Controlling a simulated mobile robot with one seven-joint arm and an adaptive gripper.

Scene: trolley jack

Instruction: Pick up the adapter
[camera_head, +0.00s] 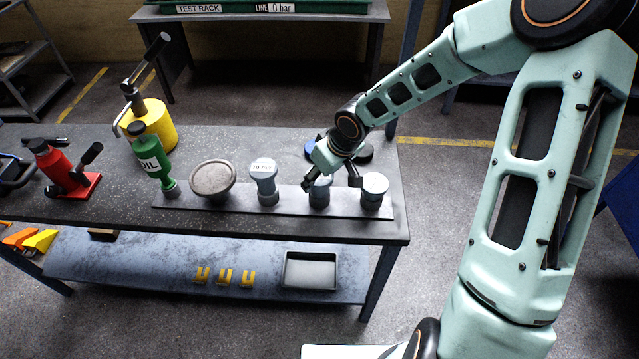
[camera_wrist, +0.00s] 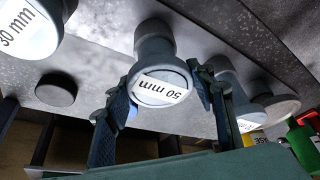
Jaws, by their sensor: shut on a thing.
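A grey-blue adapter labelled 50 mm (camera_wrist: 160,82) is between the two fingers of my gripper (camera_wrist: 158,100) in the wrist view. The fingers are closed on both sides of its round head. In the head view the same adapter (camera_head: 319,193) is partly covered by my gripper (camera_head: 331,183) and looks upright at the metal strip (camera_head: 240,210); I cannot tell whether its base touches the strip. To its left stands the 70 mm adapter (camera_head: 264,180), to its right the 30 mm adapter (camera_head: 374,190), which also shows in the wrist view (camera_wrist: 25,30).
On the same strip stands a round dish-topped adapter (camera_head: 212,180). A green oil bottle (camera_head: 150,155), a yellow can (camera_head: 160,122) and a red jack (camera_head: 60,172) are further left on the bench (camera_head: 90,205). A tray (camera_head: 310,272) sits on the lower shelf.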

